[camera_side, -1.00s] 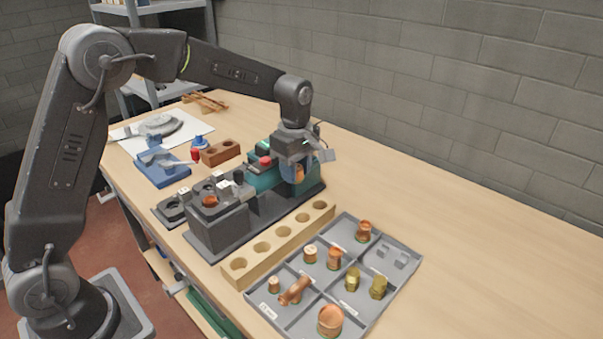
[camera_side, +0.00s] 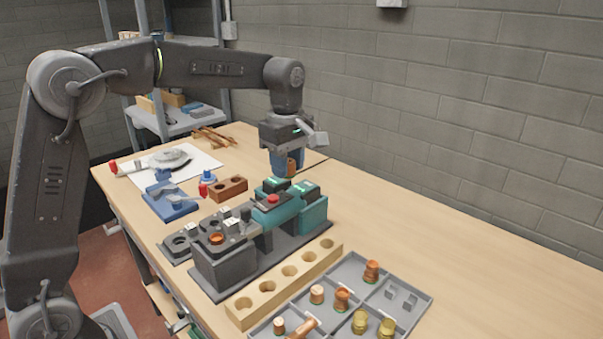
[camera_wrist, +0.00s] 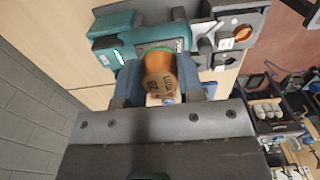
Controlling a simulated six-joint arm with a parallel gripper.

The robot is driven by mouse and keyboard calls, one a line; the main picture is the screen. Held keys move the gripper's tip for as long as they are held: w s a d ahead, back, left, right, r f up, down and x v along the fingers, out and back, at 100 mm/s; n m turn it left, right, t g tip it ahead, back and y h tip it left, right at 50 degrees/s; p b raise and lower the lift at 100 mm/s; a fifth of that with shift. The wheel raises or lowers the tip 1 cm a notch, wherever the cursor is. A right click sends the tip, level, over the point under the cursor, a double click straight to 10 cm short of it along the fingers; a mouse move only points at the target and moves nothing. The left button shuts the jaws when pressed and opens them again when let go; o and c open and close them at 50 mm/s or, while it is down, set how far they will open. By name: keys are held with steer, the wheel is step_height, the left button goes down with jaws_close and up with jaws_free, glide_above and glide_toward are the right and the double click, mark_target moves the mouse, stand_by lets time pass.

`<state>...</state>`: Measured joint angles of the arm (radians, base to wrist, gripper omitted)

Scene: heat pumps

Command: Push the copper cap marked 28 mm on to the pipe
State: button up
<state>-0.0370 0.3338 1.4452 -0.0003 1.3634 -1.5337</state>
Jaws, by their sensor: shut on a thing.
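My gripper (camera_side: 287,165) is above the teal machine (camera_side: 272,205), its fingers shut on a copper cap (camera_side: 291,167). In the wrist view the cap (camera_wrist: 159,78) sits between the two fingers (camera_wrist: 160,90), with dark "28 mm" lettering on its surface. The cap is clear of the machine in the side view. A copper ring (camera_side: 216,238), which looks like the pipe's end, shows in the top of the dark grey clamp block (camera_side: 222,268). It also shows in the wrist view (camera_wrist: 242,33). The rest of the pipe is hidden.
A wooden block with several holes (camera_side: 285,282) lies in front of the machine. A grey compartment tray (camera_side: 345,267) holds copper and brass fittings. A brown two-hole block (camera_side: 229,188) and a blue tool (camera_side: 170,204) lie behind. The right of the table is free.

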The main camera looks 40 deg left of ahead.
steer(key=s+a+f, duration=0.1)
steer(key=s+a, duration=0.1)
steer(key=s, duration=0.3)
steer(key=s+a+f, duration=0.2)
steer(key=s, duration=0.2)
steer(key=s+a+f, duration=0.1)
steer(key=s+a, duration=0.1)
steer(key=s, duration=0.3)
steer(key=shift+s+a+f, duration=0.2)
steer(key=shift+s+f, duration=0.15)
steer(key=shift+f, duration=1.5)
steer(key=shift+f, duration=0.1)
